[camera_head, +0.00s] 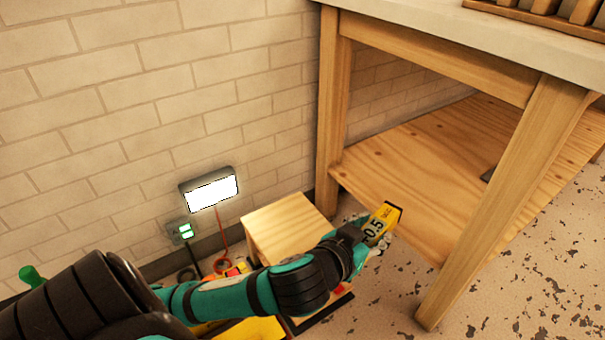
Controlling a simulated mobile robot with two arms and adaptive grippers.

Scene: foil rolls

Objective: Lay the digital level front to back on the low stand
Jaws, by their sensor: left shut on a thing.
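The digital level (386,219) is yellow with dark ends and large dark figures on it. My left gripper (374,243) is shut on it and holds it in front of the workbench's lower shelf, to the right of the low stand. Much of the level is hidden by the gripper or runs out of sight. The low stand (283,219) is a light wooden block by the wall. Its visible top is bare, and my left forearm covers its near part. My right gripper is not in view.
A wooden workbench stands at the right, with a leg (500,205) and a plywood lower shelf (440,150) close to the level. A lit panel (209,188) and a socket (182,231) are on the brick wall. A yellow item (257,330) lies below my arm.

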